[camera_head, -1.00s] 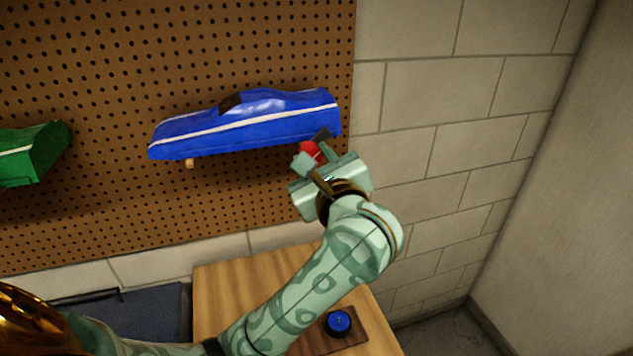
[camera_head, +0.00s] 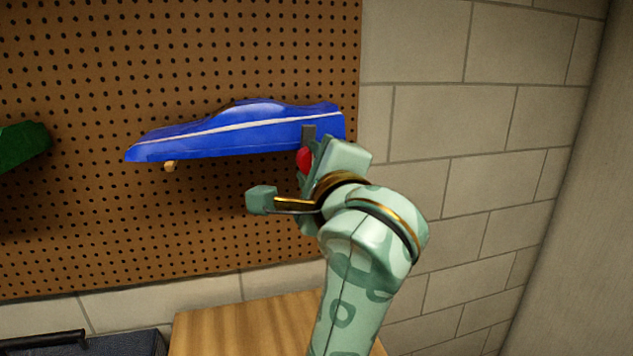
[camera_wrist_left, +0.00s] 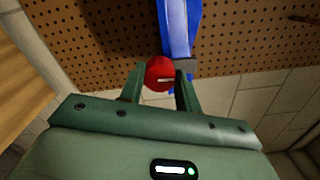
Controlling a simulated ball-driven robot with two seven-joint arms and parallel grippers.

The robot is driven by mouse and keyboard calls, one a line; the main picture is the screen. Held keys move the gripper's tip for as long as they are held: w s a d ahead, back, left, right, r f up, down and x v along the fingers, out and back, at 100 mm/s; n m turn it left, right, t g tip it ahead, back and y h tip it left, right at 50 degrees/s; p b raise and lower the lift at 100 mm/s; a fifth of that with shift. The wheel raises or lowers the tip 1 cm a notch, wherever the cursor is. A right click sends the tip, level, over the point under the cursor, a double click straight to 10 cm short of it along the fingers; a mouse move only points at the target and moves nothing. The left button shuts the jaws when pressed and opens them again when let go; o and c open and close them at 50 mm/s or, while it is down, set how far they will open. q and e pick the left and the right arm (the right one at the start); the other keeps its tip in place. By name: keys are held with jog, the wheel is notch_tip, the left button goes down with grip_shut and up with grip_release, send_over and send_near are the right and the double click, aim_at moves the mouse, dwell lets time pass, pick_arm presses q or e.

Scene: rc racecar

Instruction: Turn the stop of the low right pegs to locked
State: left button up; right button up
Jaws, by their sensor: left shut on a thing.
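The blue car body (camera_head: 235,133) with a white stripe rests along the pegboard, nose to the left. A wooden peg end (camera_head: 170,166) shows under its left part. The red stop (camera_head: 304,160) is a round knob below the car's right end. My left gripper (camera_head: 309,149) is shut on it. In the left wrist view, the red stop (camera_wrist_left: 161,74) sits between the two fingers of the left gripper (camera_wrist_left: 160,82), with a short pale mark on its face. The right peg is hidden. My right gripper is out of view.
The pegboard (camera_head: 200,220) ends just right of the car, at a pale block wall (camera_head: 450,120). A green car (camera_head: 22,145) is partly seen at the left edge. A wooden surface (camera_head: 240,325) and a dark case (camera_head: 125,343) lie below.

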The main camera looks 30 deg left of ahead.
pick_arm(q)
jog(key=shift+f+n+b, duration=0.25)
jog(key=shift+n+b, duration=0.1)
jog(key=shift+n, duration=0.05)
jog(key=o, duration=0.7)
jog(key=shift+o, duration=1.4)
jog(key=shift+d+r, duration=0.1)
jog(key=shift+r, duration=0.05)
